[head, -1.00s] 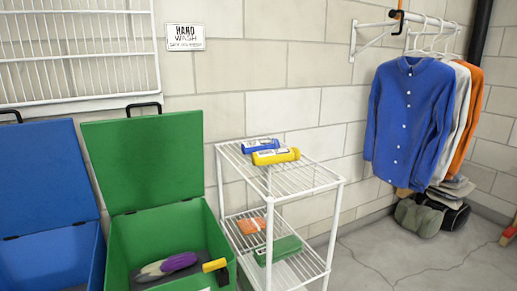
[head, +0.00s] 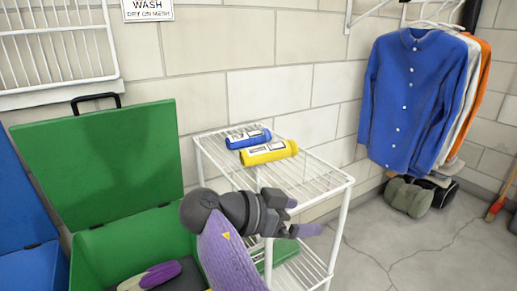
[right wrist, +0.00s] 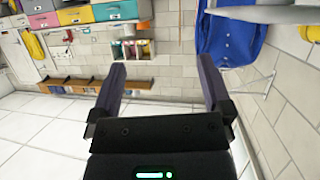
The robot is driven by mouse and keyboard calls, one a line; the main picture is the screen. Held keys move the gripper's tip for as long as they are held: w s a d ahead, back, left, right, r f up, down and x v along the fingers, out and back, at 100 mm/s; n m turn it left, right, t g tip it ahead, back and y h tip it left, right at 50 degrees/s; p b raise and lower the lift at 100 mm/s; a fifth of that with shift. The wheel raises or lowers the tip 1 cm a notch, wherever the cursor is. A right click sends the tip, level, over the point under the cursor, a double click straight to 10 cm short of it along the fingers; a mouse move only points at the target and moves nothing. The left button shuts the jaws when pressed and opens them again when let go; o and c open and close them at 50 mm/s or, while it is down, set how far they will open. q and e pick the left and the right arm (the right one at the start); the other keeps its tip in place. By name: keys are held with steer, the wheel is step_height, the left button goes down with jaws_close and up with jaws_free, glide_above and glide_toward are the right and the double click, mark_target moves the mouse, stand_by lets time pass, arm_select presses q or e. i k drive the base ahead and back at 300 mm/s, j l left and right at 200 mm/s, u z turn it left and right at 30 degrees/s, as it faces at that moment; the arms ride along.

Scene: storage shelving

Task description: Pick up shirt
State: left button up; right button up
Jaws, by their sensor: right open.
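A blue button-up shirt (head: 405,105) hangs on a wall rail at the right, in front of a pale shirt (head: 463,100) and an orange shirt (head: 483,75). My right gripper (head: 300,217) is open and empty, in front of the white wire rack, to the left of the shirts and well apart from them. In the right wrist view nothing is between its two fingers, and a blue garment (right wrist: 230,32) shows beyond, at the upper right. My left gripper is not in view.
A white wire rack (head: 343,184) holds a blue bottle (head: 248,138) and a yellow bottle (head: 268,153). A green bin (head: 100,160) with a raised lid stands at the left. Bags (head: 408,198) lie below the shirts.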

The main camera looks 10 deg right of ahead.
mark_target(273, 152)
steer(key=i+j, duration=0.2)
steer(key=i, duration=0.2)
steer(key=i+j, duration=0.2)
steer(key=i, duration=0.2)
